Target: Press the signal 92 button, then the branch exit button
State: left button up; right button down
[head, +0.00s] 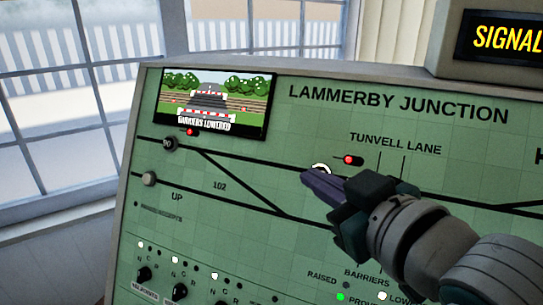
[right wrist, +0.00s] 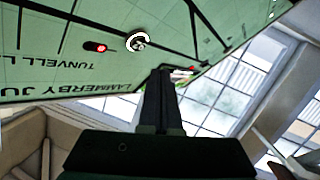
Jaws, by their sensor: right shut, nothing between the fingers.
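The green control panel (head: 245,150) is headed LAMMERBY JUNCTION and carries a black track diagram. My right gripper (head: 308,176) is shut and empty. In the head view its tips lie just left of and below a white-ringed round button (head: 321,168), which they partly cover. In the right wrist view this button (right wrist: 138,41) shows a dark centre, its number unreadable, and lies up and left of the fingertips (right wrist: 166,72). A dark round button (head: 170,143) and a grey one (head: 149,179) sit at the panel's left. I cannot tell which is signal 92 or branch exit. My left gripper is out of view.
A small screen (head: 213,100) on the panel reads BARRIERS LOWERED. A red lamp (head: 353,160) is lit beside the white-ringed button, another (head: 191,132) under the screen. Several black knobs (head: 144,274) line the lower left. A sign box (head: 505,38) reading SIGNAL stands on top.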

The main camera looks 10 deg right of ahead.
jog(key=shift+s+a+r+p, duration=0.55)
jog(key=shift+s+a+r, duration=0.05)
jog(key=shift+s, duration=0.25)
dwell(2.0)
